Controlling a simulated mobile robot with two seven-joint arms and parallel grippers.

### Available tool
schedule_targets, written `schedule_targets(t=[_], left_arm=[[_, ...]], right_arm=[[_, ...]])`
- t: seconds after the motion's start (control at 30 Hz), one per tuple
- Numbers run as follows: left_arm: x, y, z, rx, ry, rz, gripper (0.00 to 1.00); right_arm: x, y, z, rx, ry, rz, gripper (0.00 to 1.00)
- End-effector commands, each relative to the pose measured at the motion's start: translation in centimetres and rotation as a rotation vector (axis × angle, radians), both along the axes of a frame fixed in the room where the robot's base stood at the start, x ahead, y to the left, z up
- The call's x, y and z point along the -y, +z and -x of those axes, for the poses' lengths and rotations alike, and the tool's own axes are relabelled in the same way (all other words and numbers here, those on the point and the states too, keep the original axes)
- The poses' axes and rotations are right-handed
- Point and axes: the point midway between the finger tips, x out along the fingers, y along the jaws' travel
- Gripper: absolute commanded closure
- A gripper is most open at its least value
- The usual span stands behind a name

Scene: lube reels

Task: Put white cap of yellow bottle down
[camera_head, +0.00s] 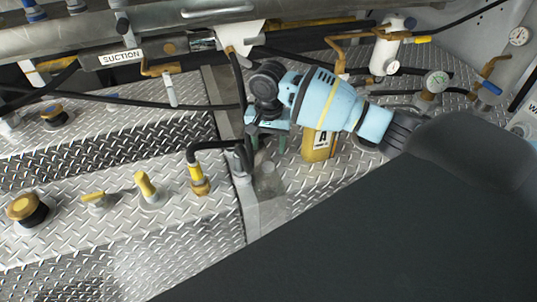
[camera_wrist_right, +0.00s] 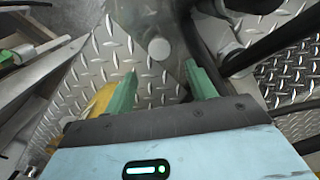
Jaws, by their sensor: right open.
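The yellow bottle (camera_head: 318,146) with a label marked "A" stands on the diamond plate, partly behind my right arm; its top is hidden. In the wrist view a yellow patch of it (camera_wrist_right: 99,103) shows beside the left finger. My right gripper (camera_head: 268,147) points down to the left of the bottle. Its green fingers (camera_wrist_right: 160,70) are apart with nothing between them. A small round whitish disc (camera_wrist_right: 159,48) lies just beyond the fingertips in the wrist view. It looks like a cap, but I cannot tell whether it sits on something. My left gripper is out of view.
A clear, bottle-like object (camera_head: 268,179) stands just below the gripper. A black hose with a yellow fitting (camera_head: 198,181) is to the left. Yellow handles (camera_head: 145,186) and a round knob (camera_head: 27,209) stand on the left plate. Gauges and valves (camera_head: 436,82) crowd the back right.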

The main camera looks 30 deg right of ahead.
Motion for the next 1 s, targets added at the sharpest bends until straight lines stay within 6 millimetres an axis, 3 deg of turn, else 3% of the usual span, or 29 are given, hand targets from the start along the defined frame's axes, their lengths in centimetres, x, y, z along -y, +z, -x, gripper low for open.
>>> schedule_targets(t=[0.1, 0.3, 1.0], left_arm=[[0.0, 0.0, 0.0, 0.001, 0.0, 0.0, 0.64], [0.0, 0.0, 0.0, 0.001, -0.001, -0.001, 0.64], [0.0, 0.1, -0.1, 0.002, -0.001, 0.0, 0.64]], right_arm=[[0.0, 2.3, 0.0, 0.003, 0.001, 0.0, 0.44], [0.0, 4.4, 0.0, 0.0, -0.001, 0.0, 0.44], [0.0, 4.9, 0.0, -0.001, 0.0, 0.001, 0.44]])
